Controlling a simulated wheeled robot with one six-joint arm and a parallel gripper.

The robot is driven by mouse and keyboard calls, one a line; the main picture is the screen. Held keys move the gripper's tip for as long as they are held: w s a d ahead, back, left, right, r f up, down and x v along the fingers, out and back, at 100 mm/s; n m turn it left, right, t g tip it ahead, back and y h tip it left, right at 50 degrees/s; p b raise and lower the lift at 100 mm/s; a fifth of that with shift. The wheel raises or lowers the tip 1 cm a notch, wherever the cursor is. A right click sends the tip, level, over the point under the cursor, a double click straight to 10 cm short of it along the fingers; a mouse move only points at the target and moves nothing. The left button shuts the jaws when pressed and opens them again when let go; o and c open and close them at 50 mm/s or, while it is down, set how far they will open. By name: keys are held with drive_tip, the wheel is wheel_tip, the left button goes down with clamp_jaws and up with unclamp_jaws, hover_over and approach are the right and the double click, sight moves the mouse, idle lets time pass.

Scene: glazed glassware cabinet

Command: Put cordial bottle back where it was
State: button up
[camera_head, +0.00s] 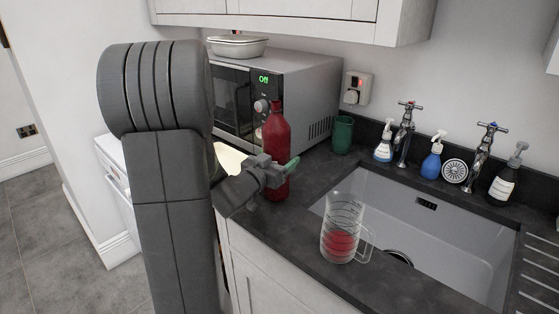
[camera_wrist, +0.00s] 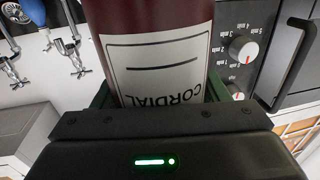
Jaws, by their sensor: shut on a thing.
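The cordial bottle (camera_head: 275,150) is dark red and stands upright or nearly so in front of the microwave. My gripper (camera_head: 284,170) is shut around its lower part. In the wrist view the bottle (camera_wrist: 155,20) fills the top middle, with its white label reading CORDIAL (camera_wrist: 160,70) upside down, between the green jaws. I cannot tell whether the bottle's base touches the counter. A clear measuring jug (camera_head: 341,228) with red liquid in the bottom stands on the counter by the sink.
The microwave (camera_head: 320,85) stands behind the bottle. A green cup (camera_head: 343,134) is to its right. The sink (camera_head: 440,230) has taps, several soap bottles and a drain strainer (camera_head: 454,171) along its back edge. Wall cupboards (camera_head: 290,12) hang above. Dark counter (camera_head: 262,222) lies bare left of the jug.

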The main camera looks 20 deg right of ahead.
drive_tip(key=shift+r, duration=0.15)
drive_tip(key=shift+f, duration=0.2)
drive_tip(key=o, duration=1.7)
drive_tip(key=shift+r, duration=0.25)
drive_tip(key=v, duration=1.2)
drive_tip(key=shift+b, duration=0.3)
drive_tip(key=shift+f, duration=0.1)
